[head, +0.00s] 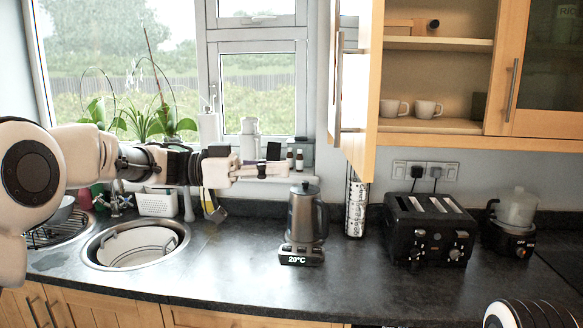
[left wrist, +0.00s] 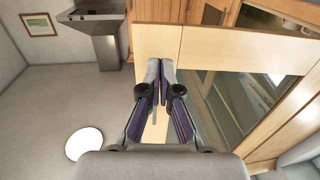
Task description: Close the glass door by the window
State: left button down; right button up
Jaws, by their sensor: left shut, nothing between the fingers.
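The glass door (head: 362,95) by the window is a light wooden cabinet door. It stands open, swung out from the upper cabinet and seen nearly edge-on, with its metal handle (head: 338,85) on the left side. My left gripper (head: 287,170) is shut and empty, to the left of the door and a little below its handle. In the left wrist view the shut fingers (left wrist: 160,68) appear in front of the door's wooden frame (left wrist: 210,45) and glass pane (left wrist: 235,100). I cannot tell whether they touch it. My right gripper is out of view.
The open cabinet (head: 440,70) holds two white cups. A kettle (head: 303,215) stands on the counter below the gripper, and a black toaster (head: 430,228) stands to the right. A round sink (head: 135,245) and plants by the window are at left.

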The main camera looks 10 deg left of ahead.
pick_arm(q)
jog(key=p, duration=0.2)
send_near(357, 169)
jog(key=d, duration=0.3)
jog(key=d+p, duration=0.1)
jog(key=d, duration=0.1)
jog(key=w+d+p, duration=0.1)
jog(key=shift+d, duration=0.4)
jog(key=shift+s+d, duration=0.2)
jog(key=shift+w, duration=0.1)
